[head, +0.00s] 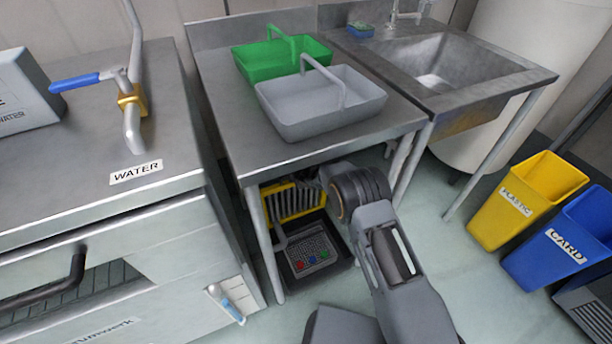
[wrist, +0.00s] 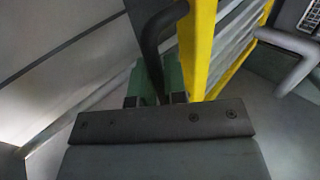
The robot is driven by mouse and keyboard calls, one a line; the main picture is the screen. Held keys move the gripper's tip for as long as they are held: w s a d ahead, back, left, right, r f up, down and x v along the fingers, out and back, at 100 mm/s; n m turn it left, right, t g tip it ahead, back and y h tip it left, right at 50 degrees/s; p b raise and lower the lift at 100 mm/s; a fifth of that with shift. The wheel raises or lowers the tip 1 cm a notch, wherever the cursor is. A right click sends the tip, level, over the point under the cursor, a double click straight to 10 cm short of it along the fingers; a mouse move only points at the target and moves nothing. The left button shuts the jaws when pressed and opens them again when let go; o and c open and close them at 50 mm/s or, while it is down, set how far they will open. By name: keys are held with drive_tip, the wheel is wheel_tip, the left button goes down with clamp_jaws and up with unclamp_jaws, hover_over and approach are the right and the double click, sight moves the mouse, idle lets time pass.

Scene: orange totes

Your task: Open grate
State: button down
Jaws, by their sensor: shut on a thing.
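The grate has a yellow frame (head: 293,201) with bars and stands under the steel table in the head view. In the wrist view its yellow frame (wrist: 198,45) runs beside my fingers, with grey bars to its right. A dark curved handle (wrist: 152,40) comes down between the green fingers of my gripper (wrist: 158,84). The gripper is shut on this handle. In the head view my arm reaches under the table, and the gripper is mostly hidden there. How far the grate stands open is unclear.
A dark unit with coloured buttons (head: 313,255) sits on the floor below the table (head: 225,120). Table legs stand close on both sides of my arm. A grey bent bar (wrist: 292,62) is at right in the wrist view. Yellow (head: 528,198) and blue (head: 568,240) bins stand right.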

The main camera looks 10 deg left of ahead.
drive_tip(key=shift+w+a, duration=0.5)
drive_tip(key=shift+a, duration=0.25)
drive_tip(key=c, duration=1.3)
unclamp_jaws()
drive_tip(key=shift+c, duration=0.2)
drive_tip(key=shift+o, duration=0.8)
drive_tip(key=shift+w+d, duration=0.1)
drive_tip(key=shift+d, duration=0.15)
drive_tip(key=shift+r, duration=0.1)
drive_tip(key=shift+s+d+r+b, duration=0.3)
drive_tip(key=shift+s+b, duration=0.05)
drive_tip(key=shift+b, duration=0.55)
drive_tip(key=s+d+r+b, duration=0.1)
drive_tip(key=s+d+b, duration=0.7)
drive_tip(key=s+b, duration=0.2)
drive_tip(key=shift+s+d+r+b, duration=0.15)
drive_tip(key=shift+s+d+b, duration=0.05)
drive_tip(key=shift+b, duration=0.9)
